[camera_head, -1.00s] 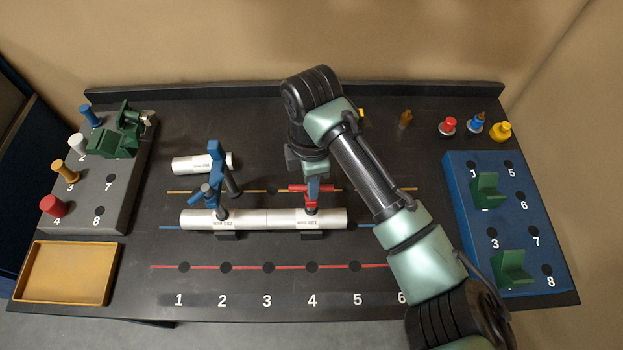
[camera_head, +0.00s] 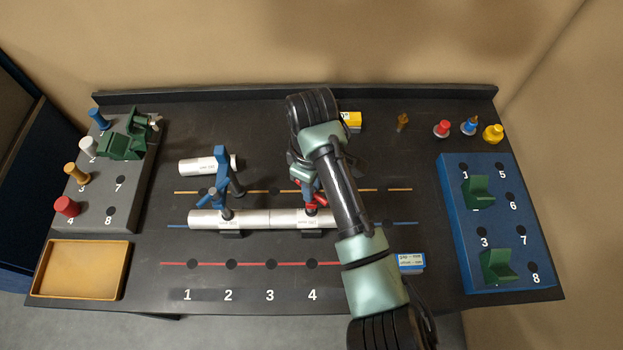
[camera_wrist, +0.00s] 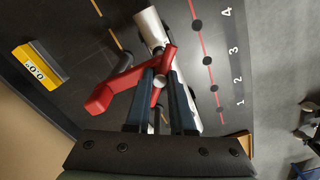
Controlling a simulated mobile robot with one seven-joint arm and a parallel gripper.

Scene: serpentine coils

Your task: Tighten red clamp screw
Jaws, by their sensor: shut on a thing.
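The red clamp (camera_wrist: 119,87) stands over the right end of the silver tube (camera_head: 287,217). In the head view its red part (camera_head: 316,201) shows just below my gripper, and my arm hides much of it. My gripper (camera_wrist: 160,78) is shut on the clamp's red screw, whose handle crosses between the fingertips in the wrist view. The fingers point down at the clamp. A blue clamp (camera_head: 220,172) stands on the left part of the same tube.
A short silver tube (camera_head: 203,166) lies behind. A yellow box (camera_head: 350,120) and a blue box (camera_head: 411,262) lie near my arm. A grey block with pegs (camera_head: 125,190) and a yellow tray (camera_head: 80,268) are left; a blue block (camera_head: 455,240) with green supports is right.

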